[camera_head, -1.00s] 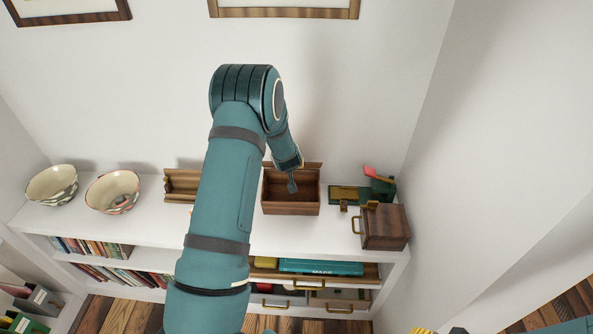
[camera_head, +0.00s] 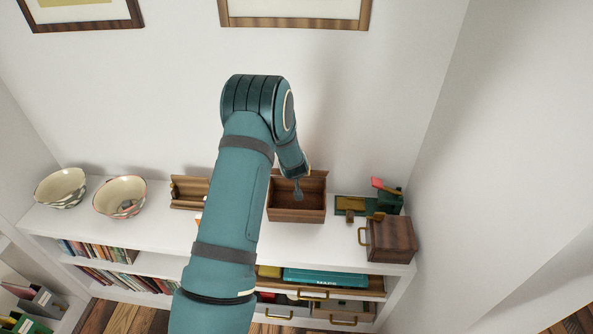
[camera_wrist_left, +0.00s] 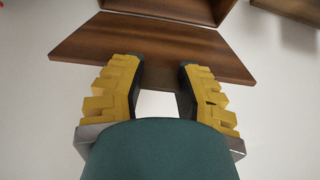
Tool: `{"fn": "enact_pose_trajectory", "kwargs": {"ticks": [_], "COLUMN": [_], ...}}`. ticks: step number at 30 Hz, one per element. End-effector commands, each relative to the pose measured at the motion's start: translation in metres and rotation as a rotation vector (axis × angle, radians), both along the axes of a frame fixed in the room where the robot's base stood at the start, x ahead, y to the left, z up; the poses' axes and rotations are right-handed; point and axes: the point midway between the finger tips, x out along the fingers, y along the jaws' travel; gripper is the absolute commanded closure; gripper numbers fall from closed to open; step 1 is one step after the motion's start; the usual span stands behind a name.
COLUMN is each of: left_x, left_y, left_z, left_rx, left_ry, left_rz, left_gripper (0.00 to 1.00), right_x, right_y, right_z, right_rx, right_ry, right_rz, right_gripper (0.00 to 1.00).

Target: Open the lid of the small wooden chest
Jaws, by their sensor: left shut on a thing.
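The small wooden chest (camera_head: 297,214) is a dark brown box on the white shelf unit, with its inside showing from above. Its lid (camera_head: 316,181) stands raised at the back edge, partly hidden by my left gripper (camera_head: 298,190). In the left wrist view the lid (camera_wrist_left: 150,42) is a flat brown board in front of the fingers, and part of the chest (camera_wrist_left: 170,7) shows past it. My left gripper (camera_wrist_left: 159,68) is shut on the lid at a small tab on its edge. My right gripper is out of view.
Two patterned bowls (camera_head: 120,197) stand at the left. A wooden tray (camera_head: 188,192) is partly behind my left arm. A green item (camera_head: 388,200) and a brown box with a brass handle (camera_head: 392,239) stand close at the right. Books and drawers are below.

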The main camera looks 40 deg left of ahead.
Motion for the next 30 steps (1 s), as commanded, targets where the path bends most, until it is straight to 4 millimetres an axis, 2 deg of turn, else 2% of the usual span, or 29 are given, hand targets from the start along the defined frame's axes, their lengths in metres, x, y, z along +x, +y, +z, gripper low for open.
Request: {"fn": "enact_pose_trajectory", "kwargs": {"ticks": [10, 11, 13, 14, 23, 26, 30], "left_x": [0.001, 0.001, 0.001, 0.001, 0.000, -0.003, -0.014], "left_y": [0.000, 0.000, 0.000, 0.000, -0.001, -0.003, -0.011], "left_z": [0.001, 0.001, 0.001, 0.001, 0.001, 0.006, 0.022], "left_rx": [0.000, 0.000, 0.000, 0.000, -0.001, 0.001, 0.000], "left_ry": [-0.002, -0.002, -0.001, -0.001, 0.000, -0.001, -0.003], "left_rz": [-0.001, -0.001, -0.001, -0.001, -0.001, -0.001, -0.003], "left_gripper": [1.00, 0.54, 0.29, 0.27, 0.27, 0.27, 0.27], "right_x": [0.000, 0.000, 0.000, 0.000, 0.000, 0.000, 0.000], "right_y": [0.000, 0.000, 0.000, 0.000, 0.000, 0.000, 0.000], "right_z": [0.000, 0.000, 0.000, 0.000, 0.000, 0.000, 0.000], "right_rx": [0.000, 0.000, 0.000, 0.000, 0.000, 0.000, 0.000], "right_ry": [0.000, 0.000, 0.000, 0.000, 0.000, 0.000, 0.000], "right_rz": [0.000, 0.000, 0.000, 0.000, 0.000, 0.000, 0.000], "right_gripper": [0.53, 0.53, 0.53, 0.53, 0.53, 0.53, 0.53]}}
